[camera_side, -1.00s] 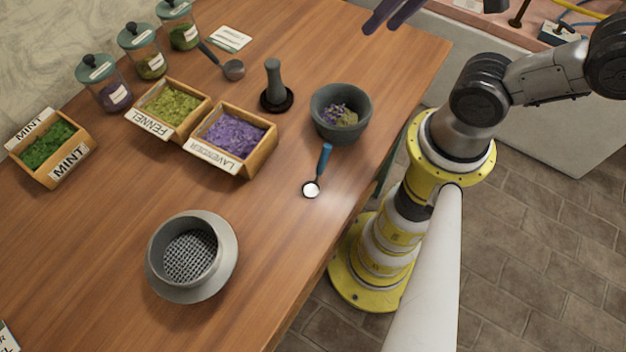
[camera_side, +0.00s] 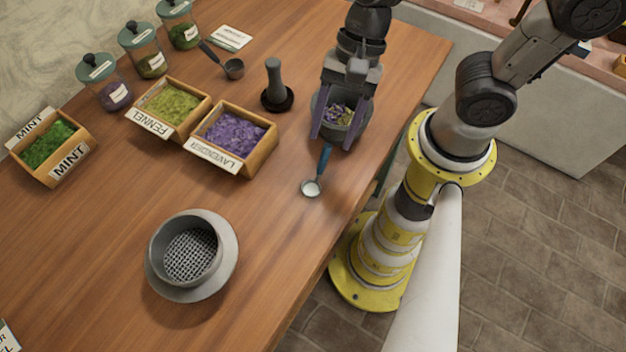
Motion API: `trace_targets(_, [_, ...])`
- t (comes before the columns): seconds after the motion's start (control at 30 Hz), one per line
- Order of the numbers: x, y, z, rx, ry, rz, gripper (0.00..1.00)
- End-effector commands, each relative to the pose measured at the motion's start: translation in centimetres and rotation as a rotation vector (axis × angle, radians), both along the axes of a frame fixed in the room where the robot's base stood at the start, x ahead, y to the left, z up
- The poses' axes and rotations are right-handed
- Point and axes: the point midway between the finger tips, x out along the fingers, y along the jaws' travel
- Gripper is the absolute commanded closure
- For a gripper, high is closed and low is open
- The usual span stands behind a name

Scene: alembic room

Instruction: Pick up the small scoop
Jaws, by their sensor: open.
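A small scoop with a blue handle (camera_side: 323,163) and a pale round bowl (camera_side: 311,188) lies on the wooden table, near its right edge. The handle points up toward the grey mortar. My gripper (camera_side: 333,142) is open and empty, pointing down, with its two purple fingers apart over the mortar. Its fingertips appear just above the scoop's handle end in the picture; the exact height above the table cannot be told. A second, larger grey scoop (camera_side: 233,68) lies at the back near the jars.
The mortar (camera_side: 357,134) holding herbs stands right by the small scoop. A pestle (camera_side: 275,85), lavender box (camera_side: 262,158), fennel box (camera_side: 203,116) and mint box (camera_side: 78,172) stand further left. A sieve (camera_side: 228,262) sits at the front. Table between sieve and scoop is clear.

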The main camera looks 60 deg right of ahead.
Motion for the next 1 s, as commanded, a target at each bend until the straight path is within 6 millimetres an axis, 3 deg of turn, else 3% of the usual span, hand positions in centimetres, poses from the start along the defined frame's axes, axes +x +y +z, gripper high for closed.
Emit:
trace_targets(0.7, [0.1,2.5,-5.9,-0.001,-0.001,0.001,0.44])
trace_targets(1.0, [0.2,2.7,-6.6,-0.002,-0.003,0.000,0.44])
